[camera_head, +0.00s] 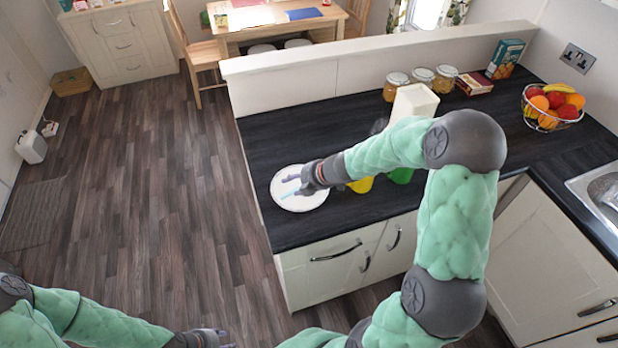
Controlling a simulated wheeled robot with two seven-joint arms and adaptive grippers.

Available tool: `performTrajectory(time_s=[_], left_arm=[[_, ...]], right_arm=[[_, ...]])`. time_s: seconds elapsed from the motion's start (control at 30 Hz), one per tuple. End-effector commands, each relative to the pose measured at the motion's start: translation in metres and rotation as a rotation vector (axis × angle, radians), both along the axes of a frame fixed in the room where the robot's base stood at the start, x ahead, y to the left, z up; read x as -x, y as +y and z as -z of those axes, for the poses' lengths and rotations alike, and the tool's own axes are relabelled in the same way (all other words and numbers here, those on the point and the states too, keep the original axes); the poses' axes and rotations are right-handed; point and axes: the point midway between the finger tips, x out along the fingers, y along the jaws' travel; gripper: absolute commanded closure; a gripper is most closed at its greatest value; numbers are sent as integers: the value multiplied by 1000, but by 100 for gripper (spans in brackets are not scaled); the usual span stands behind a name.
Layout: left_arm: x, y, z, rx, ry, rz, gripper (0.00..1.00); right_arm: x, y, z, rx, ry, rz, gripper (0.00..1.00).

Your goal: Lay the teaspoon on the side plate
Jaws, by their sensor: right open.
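The round white side plate (301,204) lies on the dark worktop near its left edge. My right gripper (289,186) is over the plate's upper part, open, with its fingers pointing left. A small pale teal sliver (289,195) shows against the plate beside the lower finger. It may be the teaspoon, but it is too small to be sure, and the gripper hides part of that area. My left gripper (226,339) is low at the bottom edge, over the floor and away from the counter. Its fingers are partly cut off.
A yellow cup (361,185) and a green one (401,175) stand under my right forearm. A white container (413,102), several jars (395,86), boxes (505,58) and a fruit bowl (551,107) stand farther back. A low wall (300,87) borders the counter.

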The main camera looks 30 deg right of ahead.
Motion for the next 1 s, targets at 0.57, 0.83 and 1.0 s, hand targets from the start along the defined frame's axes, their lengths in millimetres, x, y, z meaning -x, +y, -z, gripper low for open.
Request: performTrajectory(time_s=[0.57,0.83,1.0], left_arm=[[0,0,0,0,0,0,60],[0,0,0,0,0,0,60],[0,0,0,0,0,0,60]], right_arm=[[55,-27,-66,1,-1,1,51],[57,-28,-68,0,1,0,51],[57,-28,-68,0,1,0,51]])
